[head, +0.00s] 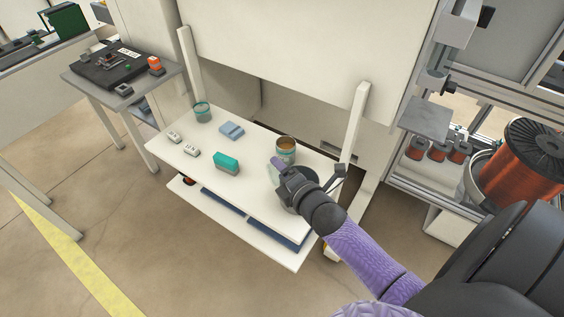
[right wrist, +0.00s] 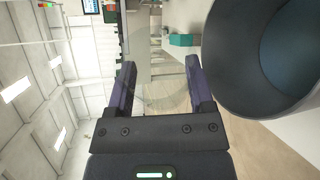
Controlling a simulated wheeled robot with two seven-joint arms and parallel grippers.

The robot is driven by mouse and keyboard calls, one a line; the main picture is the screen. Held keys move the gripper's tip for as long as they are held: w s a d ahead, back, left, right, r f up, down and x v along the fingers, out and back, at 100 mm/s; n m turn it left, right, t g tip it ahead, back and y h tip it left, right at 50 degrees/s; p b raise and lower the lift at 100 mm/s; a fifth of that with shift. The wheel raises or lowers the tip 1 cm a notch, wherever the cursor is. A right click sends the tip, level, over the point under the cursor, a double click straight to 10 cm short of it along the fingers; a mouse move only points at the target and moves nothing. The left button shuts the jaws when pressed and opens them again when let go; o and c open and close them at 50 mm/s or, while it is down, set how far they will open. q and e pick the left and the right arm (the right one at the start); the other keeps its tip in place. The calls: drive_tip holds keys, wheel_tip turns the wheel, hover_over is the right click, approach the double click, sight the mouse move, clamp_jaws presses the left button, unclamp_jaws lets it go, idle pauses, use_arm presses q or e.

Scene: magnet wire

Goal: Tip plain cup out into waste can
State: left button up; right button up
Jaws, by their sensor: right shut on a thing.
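My right gripper (head: 278,166) is shut on a clear, see-through cup, the plain cup (head: 271,174), above the front right of the white table. In the right wrist view the cup (right wrist: 160,95) shows faintly between the two fingers (right wrist: 160,65). Its exact tilt and any contents cannot be made out. A dark grey round can, the waste can (head: 298,207), stands under and beside my gripper and is mostly hidden by it. In the right wrist view its open mouth (right wrist: 290,50) is close beside the fingers. My left gripper is not in view.
The white table (head: 180,157) also holds a brown-filled cup (head: 286,147) just behind my gripper, a teal-banded cup (head: 202,112), a blue pad (head: 231,130), a teal block (head: 227,163) and two small white items (head: 191,150). A white post (head: 355,125) rises at right.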

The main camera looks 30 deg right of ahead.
drive_tip(key=n+g+h+p, duration=0.1)
drive_tip(key=n, duration=0.1)
drive_tip(key=r+n+g+h+p, duration=0.1)
drive_tip(key=n, duration=0.2)
drive_tip(key=shift+a+r+n+h+p, duration=0.1)
drive_tip(key=shift+a+n+h+p, duration=0.1)
drive_tip(key=shift+n+h+p, duration=0.15)
drive_tip(key=shift+d+f+n+g+h, duration=0.2)
drive_tip(key=shift+f+n+g+h, duration=0.15)
drive_tip(key=shift+n+h, duration=0.3)
drive_tip(key=shift+s+d+r+n+g+h+p, duration=0.1)
drive_tip(key=shift+d+r+n+g+h+p, duration=0.1)
drive_tip(key=shift+r+n+h+p, duration=0.25)
drive_tip(key=shift+s+d+r+n+g+h+p, duration=0.15)
drive_tip(key=shift+n+p, duration=0.2)
drive_tip(key=shift+n, duration=0.3)
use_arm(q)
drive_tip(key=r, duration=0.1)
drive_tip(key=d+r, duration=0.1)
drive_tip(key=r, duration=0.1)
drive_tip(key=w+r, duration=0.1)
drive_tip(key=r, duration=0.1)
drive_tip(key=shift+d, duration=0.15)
use_arm(e)
drive_tip(key=shift+d+n+h, duration=0.1)
drive_tip(key=shift+n+h, duration=0.2)
drive_tip(key=shift+n, duration=0.1)
drive_tip(key=shift+w, duration=0.1)
